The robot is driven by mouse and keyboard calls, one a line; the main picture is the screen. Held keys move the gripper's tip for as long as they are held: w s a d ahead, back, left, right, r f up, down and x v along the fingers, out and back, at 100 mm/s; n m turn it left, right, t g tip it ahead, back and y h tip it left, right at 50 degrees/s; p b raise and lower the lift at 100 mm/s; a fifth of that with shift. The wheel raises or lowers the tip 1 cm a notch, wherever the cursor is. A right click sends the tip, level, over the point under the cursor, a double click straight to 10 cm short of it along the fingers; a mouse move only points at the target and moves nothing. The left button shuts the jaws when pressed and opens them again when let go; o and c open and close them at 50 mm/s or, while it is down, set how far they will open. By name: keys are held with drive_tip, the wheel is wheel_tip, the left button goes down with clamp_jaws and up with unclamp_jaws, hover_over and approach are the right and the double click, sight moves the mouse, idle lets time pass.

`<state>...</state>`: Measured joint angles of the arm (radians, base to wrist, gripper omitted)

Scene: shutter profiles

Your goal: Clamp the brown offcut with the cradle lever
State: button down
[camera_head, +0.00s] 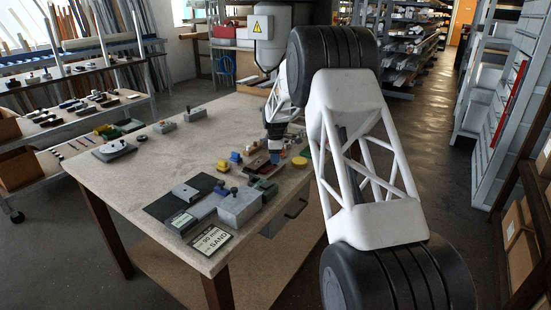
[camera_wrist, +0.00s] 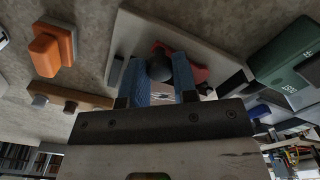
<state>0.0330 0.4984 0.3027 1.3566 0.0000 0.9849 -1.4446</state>
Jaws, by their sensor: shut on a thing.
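My gripper (camera_head: 275,157) is low over the right part of the workbench. In the wrist view its two blue fingers (camera_wrist: 158,78) are closed on a black ball knob (camera_wrist: 159,66), which looks like the knob of the cradle lever. A red part (camera_wrist: 196,70) shows just behind the right finger, over a pale grey plate (camera_wrist: 128,34). My fingers hide much of the cradle, and I cannot tell whether the brown offcut is in it.
An orange block (camera_wrist: 52,50) lies left of the plate, and a green box (camera_wrist: 290,62) stands to its right. A grey box (camera_head: 240,207), a dark mat (camera_head: 178,207) and a sign (camera_head: 211,241) are near the bench's front. The bench's middle (camera_head: 190,155) is clear.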

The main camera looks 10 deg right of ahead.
drive_tip(key=c, duration=0.9)
unclamp_jaws()
drive_tip(key=shift+r, duration=0.15)
drive_tip(key=shift+r, duration=3.8)
